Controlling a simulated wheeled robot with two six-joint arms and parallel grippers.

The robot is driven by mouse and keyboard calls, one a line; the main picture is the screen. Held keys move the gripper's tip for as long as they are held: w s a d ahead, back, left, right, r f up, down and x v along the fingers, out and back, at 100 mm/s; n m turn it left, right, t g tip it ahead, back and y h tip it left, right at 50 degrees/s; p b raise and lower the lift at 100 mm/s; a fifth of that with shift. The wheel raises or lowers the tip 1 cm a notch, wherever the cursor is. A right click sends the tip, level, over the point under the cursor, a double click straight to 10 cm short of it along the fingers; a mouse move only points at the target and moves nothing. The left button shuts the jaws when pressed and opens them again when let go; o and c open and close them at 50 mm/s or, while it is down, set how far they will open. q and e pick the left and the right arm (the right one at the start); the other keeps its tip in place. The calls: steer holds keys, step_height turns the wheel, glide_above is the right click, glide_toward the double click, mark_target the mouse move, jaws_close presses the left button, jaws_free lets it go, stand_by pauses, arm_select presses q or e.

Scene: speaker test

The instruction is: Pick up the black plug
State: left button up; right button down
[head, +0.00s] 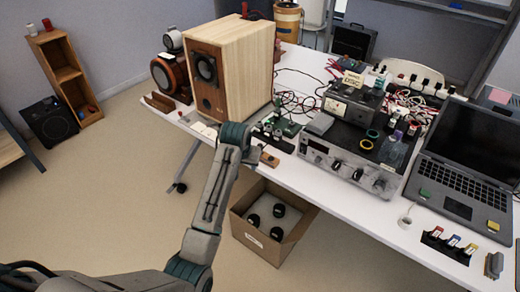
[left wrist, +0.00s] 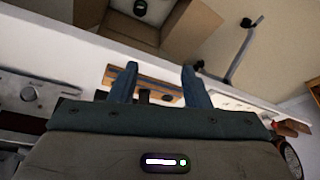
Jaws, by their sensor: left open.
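My left gripper (head: 250,154) is over the front edge of the white table, its jaws partly hidden by my arm in the head view. In the left wrist view the gripper (left wrist: 159,70) is open, its two blue-grey fingers apart with nothing held between them. A small wooden holder (head: 268,159) lies by the table edge, just right of the gripper. In the left wrist view the wooden holder (left wrist: 115,79) extends behind and between the fingers. Small dark parts show at it, but I cannot tell surely which is the black plug. My right gripper is not in view.
A wooden speaker (head: 240,75) stands behind the gripper. A grey instrument (head: 345,155) and a laptop (head: 465,150) are to the right. Coloured plugs (head: 453,241) sit on a black strip near the front edge. An open cardboard box (head: 262,246) is on the floor below.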

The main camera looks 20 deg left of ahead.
arm_select(q)
glide_toward(260, 145)
steer(key=x, duration=0.5)
steer(key=shift+w+d+f+p, duration=0.1)
steer(key=shift+d+f+p, duration=0.05)
steer(key=shift+f+p, duration=0.15)
steer(key=shift+p+x, duration=0.5)
steer(key=shift+x, duration=2.1)
jaws_close()
